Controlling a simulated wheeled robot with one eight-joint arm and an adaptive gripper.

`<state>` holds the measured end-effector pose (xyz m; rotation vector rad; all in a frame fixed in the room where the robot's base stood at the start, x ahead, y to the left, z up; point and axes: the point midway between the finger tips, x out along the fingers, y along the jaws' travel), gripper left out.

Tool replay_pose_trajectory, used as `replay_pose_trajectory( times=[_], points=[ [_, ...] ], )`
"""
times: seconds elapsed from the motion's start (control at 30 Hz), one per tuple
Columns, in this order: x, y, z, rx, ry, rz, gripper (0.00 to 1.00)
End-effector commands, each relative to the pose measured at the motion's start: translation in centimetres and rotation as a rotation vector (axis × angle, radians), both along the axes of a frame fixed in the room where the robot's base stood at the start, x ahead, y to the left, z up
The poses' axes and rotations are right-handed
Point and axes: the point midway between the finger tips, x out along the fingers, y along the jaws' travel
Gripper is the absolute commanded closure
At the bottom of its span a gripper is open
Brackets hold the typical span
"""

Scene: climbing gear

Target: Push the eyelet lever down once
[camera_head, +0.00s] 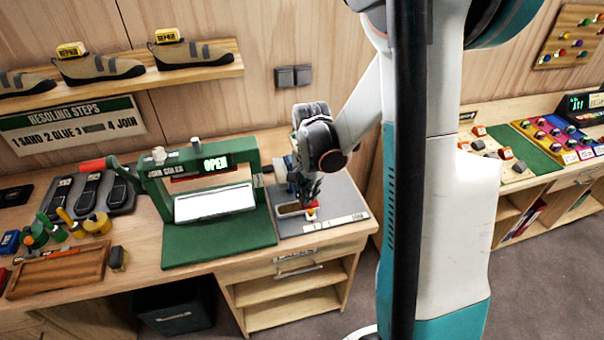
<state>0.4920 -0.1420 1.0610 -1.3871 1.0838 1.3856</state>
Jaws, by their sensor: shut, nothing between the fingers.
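The eyelet station sits on a grey base plate (345,217) at the right end of the left workbench. My gripper (311,196) points down over this plate, and its fingers are shut and empty. A small red part (308,203) shows just below the fingertips, with a small yellow-orange part (311,214) beneath it. I cannot tell which of these belongs to the eyelet lever, or whether the fingers touch it. My wrist and forearm hide most of the station.
A green press (205,172) with a lit OPEN sign and a red handle (92,165) stands close left of the plate. A brown-edged tray (62,272) and small tools lie farther left. A second bench (520,187) with coloured holds stands right.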

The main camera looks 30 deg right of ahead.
Motion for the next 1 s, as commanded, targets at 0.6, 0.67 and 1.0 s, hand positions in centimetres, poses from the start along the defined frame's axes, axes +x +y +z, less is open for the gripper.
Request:
replay_pose_trajectory(
  times=[0.6, 0.67, 1.0],
  points=[
    [-0.1, 0.0, 1.8, 0.001, 0.001, 0.000, 1.00],
    [-0.1, 0.0, 2.3, 0.001, 0.001, 0.000, 1.00],
    [-0.1, 0.0, 5.1, 0.001, 0.001, 0.000, 1.00]
  ],
)
